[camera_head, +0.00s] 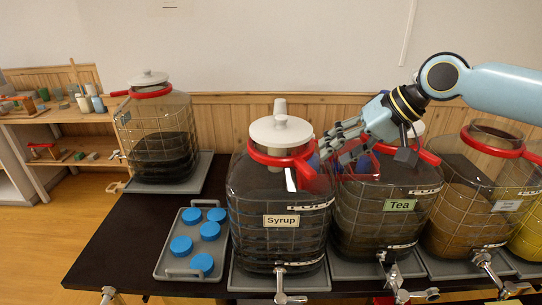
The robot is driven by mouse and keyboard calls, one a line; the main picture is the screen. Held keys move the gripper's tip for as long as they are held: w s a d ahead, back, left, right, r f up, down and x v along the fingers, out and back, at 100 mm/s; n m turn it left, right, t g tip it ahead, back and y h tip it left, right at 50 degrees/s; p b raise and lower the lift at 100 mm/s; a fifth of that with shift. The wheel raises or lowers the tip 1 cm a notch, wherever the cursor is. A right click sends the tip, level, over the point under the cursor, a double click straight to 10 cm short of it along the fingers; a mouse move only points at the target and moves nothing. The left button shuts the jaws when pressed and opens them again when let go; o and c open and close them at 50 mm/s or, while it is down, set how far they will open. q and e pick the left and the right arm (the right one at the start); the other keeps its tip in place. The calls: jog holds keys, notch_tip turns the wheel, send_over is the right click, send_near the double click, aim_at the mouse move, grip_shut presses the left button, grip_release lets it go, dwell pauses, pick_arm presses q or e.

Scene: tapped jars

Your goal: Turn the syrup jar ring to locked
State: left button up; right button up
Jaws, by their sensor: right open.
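The syrup jar (279,240) is a large glass jar of dark liquid with a "Syrup" label, a white lid (281,133) and a metal tap at its front. Its red ring (280,159) sits around the neck, with a red handle (308,178) at the right side. My right gripper (330,146) comes in from the right, beside the syrup jar's lid and ring. It is open; I cannot tell whether a finger touches the ring or its handle. My left gripper is not in view.
The tea jar (385,232) stands close on the right, under my right arm, with more jars beyond. A grey tray (174,252) with several blue caps lies left of the syrup jar. Another jar (158,135) stands at the back left. The dark table's left front is clear.

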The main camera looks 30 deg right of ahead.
aim_at(311, 170)
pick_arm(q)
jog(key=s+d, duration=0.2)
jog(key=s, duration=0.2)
pick_arm(e)
jog(key=x, duration=0.3)
jog(key=shift+a+r, duration=0.1)
jog(key=shift+b+x, duration=0.3)
jog(key=shift+x, duration=0.7)
jog(key=shift+b+x, duration=0.8)
jog(key=shift+b, duration=0.35)
jog(key=shift+s, duration=0.1)
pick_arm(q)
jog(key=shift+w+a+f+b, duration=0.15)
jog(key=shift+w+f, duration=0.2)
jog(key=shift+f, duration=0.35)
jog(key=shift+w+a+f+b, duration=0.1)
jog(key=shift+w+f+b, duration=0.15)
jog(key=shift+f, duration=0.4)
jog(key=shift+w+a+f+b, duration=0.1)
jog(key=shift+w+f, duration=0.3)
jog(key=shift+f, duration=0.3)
pick_arm(e)
jog(key=shift+x, duration=1)
